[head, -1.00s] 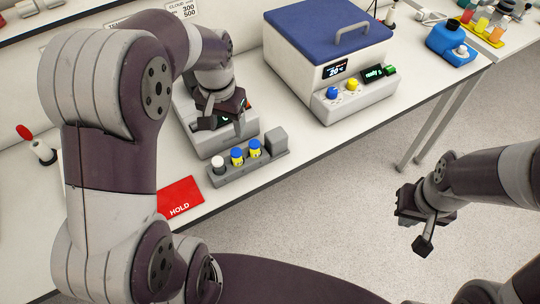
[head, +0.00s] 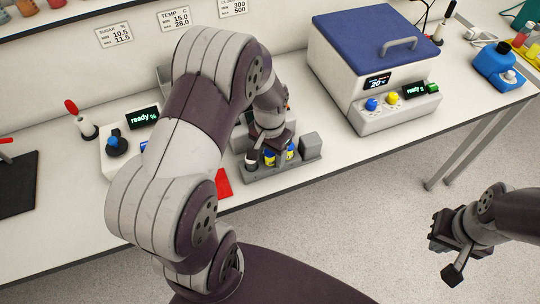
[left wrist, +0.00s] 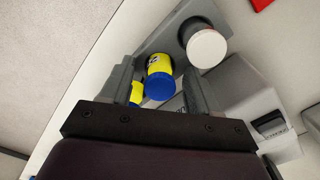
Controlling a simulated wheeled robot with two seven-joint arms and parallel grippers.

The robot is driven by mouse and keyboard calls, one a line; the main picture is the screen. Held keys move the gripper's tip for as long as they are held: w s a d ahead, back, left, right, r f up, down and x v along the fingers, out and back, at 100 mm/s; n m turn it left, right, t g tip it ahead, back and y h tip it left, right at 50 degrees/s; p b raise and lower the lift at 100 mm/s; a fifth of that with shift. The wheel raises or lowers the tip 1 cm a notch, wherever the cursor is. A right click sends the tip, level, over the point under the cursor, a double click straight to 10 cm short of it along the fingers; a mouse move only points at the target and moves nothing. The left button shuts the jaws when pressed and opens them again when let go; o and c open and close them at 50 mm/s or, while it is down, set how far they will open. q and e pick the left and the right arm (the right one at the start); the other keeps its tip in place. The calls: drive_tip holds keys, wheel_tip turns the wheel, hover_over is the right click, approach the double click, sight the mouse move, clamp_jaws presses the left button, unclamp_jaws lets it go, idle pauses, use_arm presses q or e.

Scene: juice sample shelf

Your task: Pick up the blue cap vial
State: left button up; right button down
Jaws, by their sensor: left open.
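A grey rack (head: 262,176) on the bench holds a white cap vial (head: 251,161) and two yellow-bodied vials with blue caps. My left gripper (head: 272,148) is over the rack and partly hides the vials in the head view. In the left wrist view, my left gripper (left wrist: 157,88) is open. One blue cap vial (left wrist: 159,78) shows between its fingers; I cannot tell whether they touch it. The other blue cap vial (left wrist: 136,92) is partly hidden by the left-hand finger. The white cap vial (left wrist: 207,48) lies outside the right-hand finger. My right gripper (head: 458,246) hangs over the floor.
A blue-lidded machine (head: 362,60) stands right of the rack. A grey device with a "ready" display (head: 142,118) and a red mat (head: 223,184) lie to the left. The bench's front edge is close to the rack.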

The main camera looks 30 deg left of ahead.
use_arm(q)
drive_tip(key=c, duration=1.1)
drive_tip(key=shift+r, duration=0.1)
